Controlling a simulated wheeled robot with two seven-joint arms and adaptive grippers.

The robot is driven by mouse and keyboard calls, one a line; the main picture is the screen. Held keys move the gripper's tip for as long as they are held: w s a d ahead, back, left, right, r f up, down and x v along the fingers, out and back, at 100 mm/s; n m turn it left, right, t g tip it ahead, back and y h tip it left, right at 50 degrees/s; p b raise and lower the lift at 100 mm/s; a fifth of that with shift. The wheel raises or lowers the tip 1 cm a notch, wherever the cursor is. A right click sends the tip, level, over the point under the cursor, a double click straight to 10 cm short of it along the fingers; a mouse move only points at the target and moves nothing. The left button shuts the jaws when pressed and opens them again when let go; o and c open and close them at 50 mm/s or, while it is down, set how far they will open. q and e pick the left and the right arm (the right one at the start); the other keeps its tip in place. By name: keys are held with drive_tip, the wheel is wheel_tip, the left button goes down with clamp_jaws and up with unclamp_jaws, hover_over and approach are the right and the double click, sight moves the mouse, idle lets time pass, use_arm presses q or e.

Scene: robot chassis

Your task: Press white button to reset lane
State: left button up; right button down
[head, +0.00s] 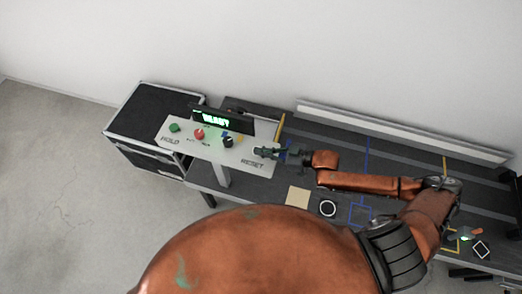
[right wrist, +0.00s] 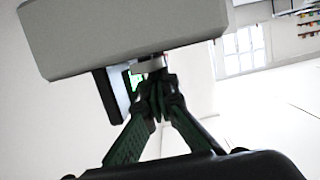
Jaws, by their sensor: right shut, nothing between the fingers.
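The white control panel (head: 207,155) carries the printed words HOLD and RESET, a green button (head: 174,128), a red button (head: 199,134) and a black knob (head: 228,142). I cannot make out a white button in the head view; my gripper covers part of the panel's right end, near RESET. My right gripper (head: 258,151) is shut and empty, its tips over that end. In the right wrist view the shut fingertips (right wrist: 156,84) are just below a pale round piece, which I cannot identify for sure, under a large grey block (right wrist: 125,38). My left gripper is not in view.
A lit green display (head: 215,119) stands behind the panel. A black case (head: 150,115) is at the left. The dark lane table (head: 400,165) runs right with blue and yellow tape marks.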

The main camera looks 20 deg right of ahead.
wheel_tip(320, 180, up, 4)
drive_tip(key=p, duration=0.4)
drive_tip(key=shift+d+r, duration=0.1)
drive_tip(key=shift+r, duration=0.1)
drive_tip(key=shift+s+d+f+b, duration=0.25)
drive_tip(key=shift+s+d+b, duration=0.4)
drive_tip(key=shift+d, duration=0.2)
drive_tip(key=r+b+v, duration=0.1)
drive_tip(key=b+v, duration=0.1)
drive_tip(key=v, duration=0.5)
drive_tip(key=shift+d, duration=0.2)
drive_tip(key=shift+s, duration=0.2)
